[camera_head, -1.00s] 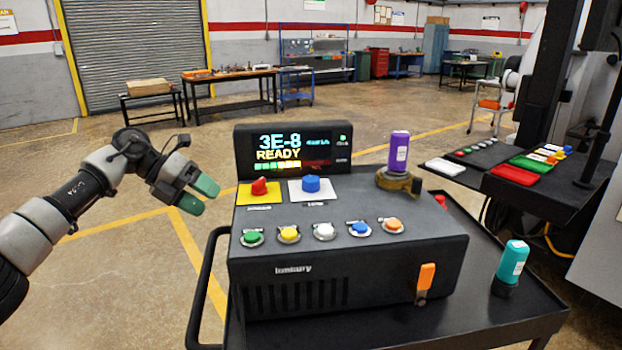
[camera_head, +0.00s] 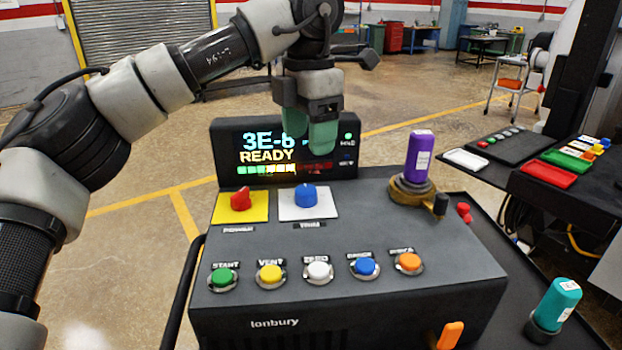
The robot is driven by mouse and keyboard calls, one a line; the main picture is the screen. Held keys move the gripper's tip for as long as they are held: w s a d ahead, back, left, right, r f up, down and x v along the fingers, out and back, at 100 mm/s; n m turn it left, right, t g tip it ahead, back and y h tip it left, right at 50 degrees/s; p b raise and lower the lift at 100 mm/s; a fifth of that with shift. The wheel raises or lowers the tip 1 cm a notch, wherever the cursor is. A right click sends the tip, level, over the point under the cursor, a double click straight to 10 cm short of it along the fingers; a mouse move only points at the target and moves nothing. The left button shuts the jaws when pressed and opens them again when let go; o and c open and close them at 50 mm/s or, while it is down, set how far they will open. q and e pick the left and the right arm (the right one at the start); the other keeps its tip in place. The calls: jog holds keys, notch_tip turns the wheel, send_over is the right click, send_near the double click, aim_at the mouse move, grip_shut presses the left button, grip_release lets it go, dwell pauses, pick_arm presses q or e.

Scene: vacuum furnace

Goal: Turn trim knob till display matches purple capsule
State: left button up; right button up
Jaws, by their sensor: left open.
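The trim knob (camera_head: 305,196) is a blue knob on a white plate on top of the dark console, labelled TRIM. The display (camera_head: 262,150) behind it reads "3E-" with a last digit that looks like 6 or 8, and READY below. The purple capsule (camera_head: 418,158) stands upright in a brass holder at the console's right rear; its label is too small to read. My left gripper (camera_head: 311,136) is open and empty, fingers pointing down, above and apart from the trim knob. It covers the right part of the display. My right gripper is not in view.
A red knob (camera_head: 241,199) on a yellow plate sits left of the trim knob. Several coloured buttons line the console (camera_head: 340,236) front. A teal capsule (camera_head: 557,302) stands on the cart at right. A side table with a red tray (camera_head: 545,173) is beyond.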

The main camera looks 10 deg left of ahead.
pick_arm(q)
send_over(306, 189)
jog(key=f, duration=0.4)
jog(key=shift+s+a+f, duration=0.1)
jog(key=shift+s+f, duration=0.15)
jog(key=shift+f, duration=0.1)
jog(key=f, duration=0.2)
jog(key=f+p, duration=0.1)
jog(key=f, duration=0.1)
jog(key=shift+w, duration=0.35)
jog(key=shift+s+f, duration=0.15)
jog(key=shift+f, duration=0.25)
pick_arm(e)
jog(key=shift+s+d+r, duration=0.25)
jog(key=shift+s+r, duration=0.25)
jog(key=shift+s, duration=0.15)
pick_arm(q)
jog(key=shift+c, duration=1.1)
jog(key=c, duration=0.7)
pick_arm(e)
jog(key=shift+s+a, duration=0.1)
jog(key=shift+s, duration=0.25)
